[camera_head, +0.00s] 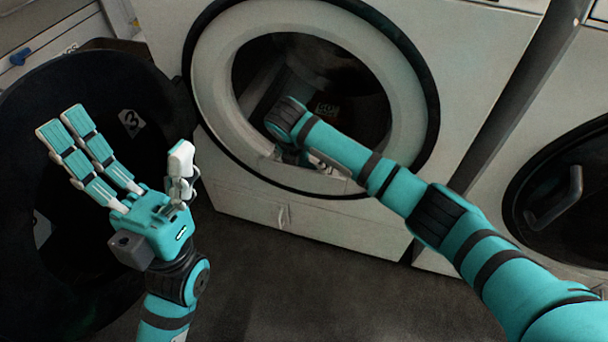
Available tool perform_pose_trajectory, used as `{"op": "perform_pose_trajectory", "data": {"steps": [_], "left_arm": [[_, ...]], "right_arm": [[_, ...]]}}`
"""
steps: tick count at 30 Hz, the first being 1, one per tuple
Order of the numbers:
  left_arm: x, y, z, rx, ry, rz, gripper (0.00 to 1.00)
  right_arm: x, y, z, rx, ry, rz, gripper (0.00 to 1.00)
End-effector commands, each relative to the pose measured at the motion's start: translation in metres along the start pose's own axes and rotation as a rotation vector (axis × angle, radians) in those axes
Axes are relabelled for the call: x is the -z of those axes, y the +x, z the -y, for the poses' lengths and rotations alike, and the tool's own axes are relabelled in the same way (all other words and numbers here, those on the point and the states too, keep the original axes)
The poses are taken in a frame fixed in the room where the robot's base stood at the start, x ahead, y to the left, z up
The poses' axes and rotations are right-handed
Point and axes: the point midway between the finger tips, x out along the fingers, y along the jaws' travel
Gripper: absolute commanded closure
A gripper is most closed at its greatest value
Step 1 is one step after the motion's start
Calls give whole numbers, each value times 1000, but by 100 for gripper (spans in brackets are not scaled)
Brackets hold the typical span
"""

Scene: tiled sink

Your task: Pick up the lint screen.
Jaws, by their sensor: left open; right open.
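My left gripper (135,150) is open and empty, with its fingers spread upward in front of the dark round door at the left. My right arm reaches from the lower right to the round opening of the middle machine. My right gripper (308,158) is at the lower part of this opening, mostly hidden by its own wrist; its pale finger parts show just below the wrist. I cannot clearly make out the lint screen; the inside of the opening is dark and partly covered by my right arm.
The white middle machine (350,222) has a round opening with a pale rim (222,98). Its large black door (45,110) stands open at the left. Another machine with a closed dark door (572,165) is at the right. The dark floor (300,290) in front is clear.

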Motion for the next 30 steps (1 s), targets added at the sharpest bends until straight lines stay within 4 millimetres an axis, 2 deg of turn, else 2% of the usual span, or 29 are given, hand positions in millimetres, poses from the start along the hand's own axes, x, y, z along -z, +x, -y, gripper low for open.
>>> {"op": "perform_pose_trajectory", "data": {"steps": [2,21,30], "left_arm": [[0,0,0,0,0,1,0],[0,0,0,0,-1,1,0],[-1,0,0,2,0,10,0]], "right_arm": [[0,-1,0,0,0,0,2],[0,-1,0,0,0,0,86],[-2,-3,0,0,0,1,88]]}}
